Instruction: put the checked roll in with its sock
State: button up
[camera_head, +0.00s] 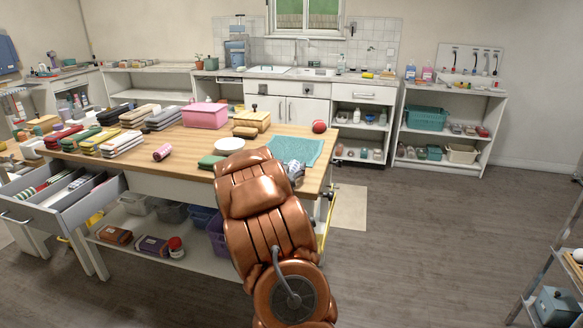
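A small pink and dark patterned roll (162,152) lies on the wooden table top (180,142), left of the white plate; its pattern is too small to be sure it is checked. An open white drawer (60,213) sticks out at the table's left end. Its long compartments hold folded or rolled cloth items (78,186), some striped, some dark; I cannot single out a matching sock. My copper arm rises in front of the table's right part. A grey piece at its far end, probably my gripper (293,170), shows near the teal cloth; its fingers are mostly hidden.
Stacks of folded cloths (110,140) fill the table's left side. A pink box (205,115), a wooden box (252,120), a white plate (230,144), a green cloth (210,161), a teal cloth (297,149) and a red ball (319,127) stand around.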

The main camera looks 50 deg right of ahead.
dwell(0.3)
jog(key=shift+r, duration=0.2)
jog(key=b+v, duration=0.1)
jog(key=v, duration=1.1)
jog(key=shift+b, duration=0.35)
